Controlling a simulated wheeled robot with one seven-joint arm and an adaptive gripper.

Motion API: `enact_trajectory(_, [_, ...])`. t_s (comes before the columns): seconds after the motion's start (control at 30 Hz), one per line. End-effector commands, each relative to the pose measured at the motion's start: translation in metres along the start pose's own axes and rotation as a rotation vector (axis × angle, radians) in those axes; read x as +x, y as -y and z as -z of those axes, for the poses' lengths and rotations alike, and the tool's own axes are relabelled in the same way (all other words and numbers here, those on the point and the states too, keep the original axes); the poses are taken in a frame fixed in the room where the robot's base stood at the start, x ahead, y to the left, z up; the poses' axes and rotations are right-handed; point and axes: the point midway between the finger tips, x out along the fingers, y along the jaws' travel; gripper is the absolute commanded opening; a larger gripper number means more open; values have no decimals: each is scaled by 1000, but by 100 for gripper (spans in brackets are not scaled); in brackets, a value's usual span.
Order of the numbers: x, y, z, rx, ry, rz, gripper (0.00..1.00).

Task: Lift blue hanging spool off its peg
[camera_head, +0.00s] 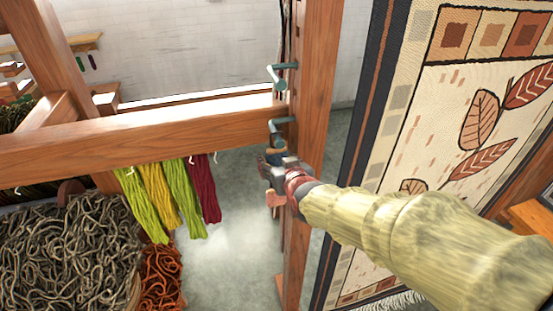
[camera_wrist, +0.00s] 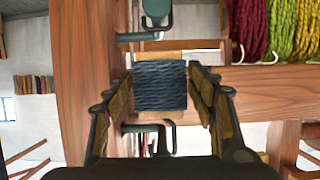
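The blue spool (camera_wrist: 160,87) shows in the wrist view as a dark blue wound block with pale wooden ends, by the wooden post. My gripper (camera_wrist: 161,90) has one finger on each side of it. The fingers are spread, with narrow gaps beside the spool; contact at the tips is hard to tell. In the head view my gripper (camera_head: 271,172) is at the post, just below a teal peg, and mostly hides the spool. A teal peg with an upturned end (camera_wrist: 155,12) shows above the spool in the wrist view, and another teal peg (camera_wrist: 150,132) shows below it.
The wooden post (camera_head: 314,70) and crossbeam (camera_head: 150,138) stand close to my gripper. Green, yellow and dark red skeins (camera_head: 165,200) hang from the beam. A patterned rug (camera_head: 440,120) hangs at right. A heap of grey wool (camera_head: 65,255) lies lower left.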

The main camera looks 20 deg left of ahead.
Motion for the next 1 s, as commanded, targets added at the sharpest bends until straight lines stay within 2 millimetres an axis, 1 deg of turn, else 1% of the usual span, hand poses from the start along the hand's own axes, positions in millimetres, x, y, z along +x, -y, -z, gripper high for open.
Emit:
enact_trajectory(0.07, [0,0,0,0,0,0,50])
enact_trajectory(0.6, [0,0,0,0,0,0,20])
enact_trajectory(0.87, [0,0,1,0,-1,0,19])
enact_trajectory(1.0, [-2,0,6,0,-4,0,19])
